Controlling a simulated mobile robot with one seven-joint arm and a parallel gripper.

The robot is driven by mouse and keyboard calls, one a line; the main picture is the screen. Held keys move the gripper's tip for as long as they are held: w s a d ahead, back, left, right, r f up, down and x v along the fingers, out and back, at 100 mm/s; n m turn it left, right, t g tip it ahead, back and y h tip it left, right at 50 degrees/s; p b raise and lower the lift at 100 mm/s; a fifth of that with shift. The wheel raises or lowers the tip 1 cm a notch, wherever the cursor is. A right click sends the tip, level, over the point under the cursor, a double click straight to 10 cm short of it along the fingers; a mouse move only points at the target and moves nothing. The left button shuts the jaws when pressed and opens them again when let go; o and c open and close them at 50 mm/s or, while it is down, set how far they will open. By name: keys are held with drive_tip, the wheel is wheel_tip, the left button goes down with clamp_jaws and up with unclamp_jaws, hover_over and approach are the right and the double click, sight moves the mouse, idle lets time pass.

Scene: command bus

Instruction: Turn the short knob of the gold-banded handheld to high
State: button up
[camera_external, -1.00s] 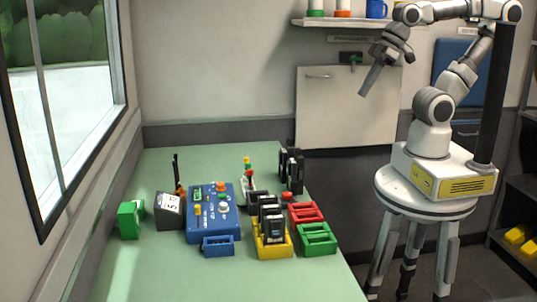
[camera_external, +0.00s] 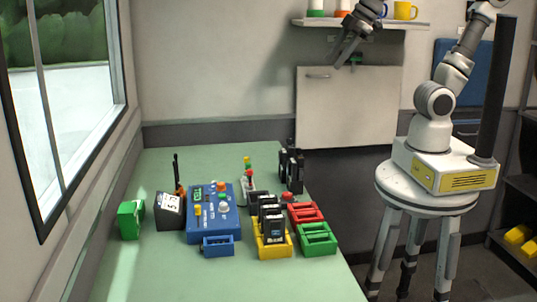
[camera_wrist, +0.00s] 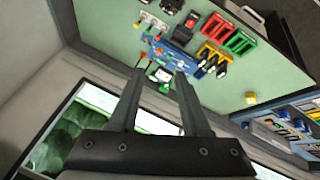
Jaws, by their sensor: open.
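Several black handhelds stand in the yellow tray (camera_external: 272,251) on the green table. A group of black handhelds (camera_external: 291,170) stands behind it, and a black device with a thin antenna (camera_external: 176,168) is at the left. I cannot make out a gold band or a short knob on any of them. My gripper (camera_external: 345,62) is open and empty, high in the air before the wall shelf, well away from the handhelds. In the wrist view the open fingers (camera_wrist: 160,72) point toward the table, with the tray's handhelds (camera_wrist: 213,56) beyond and to the right.
A blue control panel (camera_external: 228,229) with knobs lies mid-table. A green box (camera_external: 130,219) and a dark box with a white label (camera_external: 168,213) are left of it. Red (camera_external: 305,213) and green (camera_external: 317,239) trays stand at the right edge. The front of the table is clear.

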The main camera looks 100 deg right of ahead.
drive_tip(key=w+d+r+n+g+h+p, duration=0.2)
drive_tip(key=w+d+r+n, duration=0.2)
drive_tip(key=w+d+n, duration=0.65)
drive_tip(key=a+f+n+g+y+b, duration=0.1)
drive_tip(key=f+n, duration=0.1)
drive_tip(key=f, duration=0.8)
drive_tip(key=s+a+f+n+g+y+b, duration=0.1)
drive_tip(key=f+n, duration=0.2)
drive_tip(key=f, duration=0.8)
drive_tip(key=s+f+n+g+y+b, duration=0.1)
drive_tip(key=f+n+g, duration=0.1)
drive_tip(key=f, duration=0.9)
drive_tip(key=shift+a+n+y, duration=0.3)
drive_tip(key=shift+a+n, duration=0.05)
drive_tip(key=shift+a, duration=0.05)
clamp_jaws()
